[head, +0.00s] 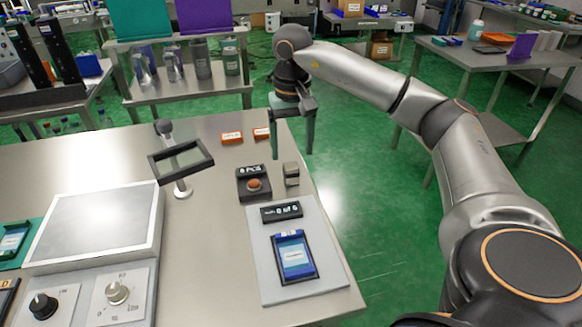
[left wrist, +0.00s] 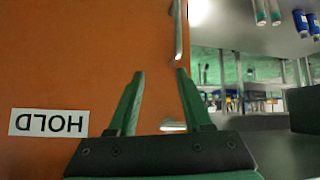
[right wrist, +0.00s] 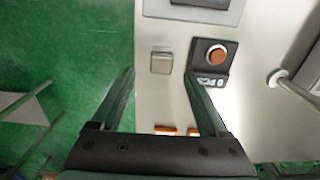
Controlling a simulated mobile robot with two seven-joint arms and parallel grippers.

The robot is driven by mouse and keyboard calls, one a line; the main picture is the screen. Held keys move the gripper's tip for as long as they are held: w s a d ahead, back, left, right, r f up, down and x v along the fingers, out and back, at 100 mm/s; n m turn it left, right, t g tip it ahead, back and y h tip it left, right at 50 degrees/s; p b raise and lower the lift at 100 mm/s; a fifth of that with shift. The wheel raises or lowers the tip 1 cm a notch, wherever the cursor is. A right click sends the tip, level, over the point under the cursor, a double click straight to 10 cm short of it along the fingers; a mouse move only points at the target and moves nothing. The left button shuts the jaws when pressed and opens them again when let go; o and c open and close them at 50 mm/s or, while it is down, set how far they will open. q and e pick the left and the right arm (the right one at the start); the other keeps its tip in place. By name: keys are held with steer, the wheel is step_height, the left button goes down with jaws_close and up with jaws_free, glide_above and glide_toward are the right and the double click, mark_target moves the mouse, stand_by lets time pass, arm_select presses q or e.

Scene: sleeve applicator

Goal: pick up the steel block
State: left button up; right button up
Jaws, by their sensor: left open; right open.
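The steel block (head: 291,174) is a small grey block standing on the steel table near its right edge, just right of a dark button box. In the right wrist view the steel block (right wrist: 162,62) lies between the lines of the fingers, past their tips, with nothing touching it. My right gripper (head: 292,153) is open and empty, pointing down on the far side of the block. My left gripper (left wrist: 159,73) is open and empty in front of an orange panel marked HOLD; it is not in the head view.
The button box (head: 253,183) with an orange button stands close beside the block. A pale board (head: 325,270) with a display and a blue device lies nearer. Two orange boxes (head: 232,138) lie farther back. A framed magnifier (head: 181,160) stands left. Green floor is free beyond the right edge.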

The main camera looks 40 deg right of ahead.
mark_target(291, 165)
step_height(291, 165, down, 6)
steer(key=shift+a, duration=0.1)
stand_by(0.4)
jaws_close()
stand_by(0.4)
steer(key=shift+r, duration=0.1)
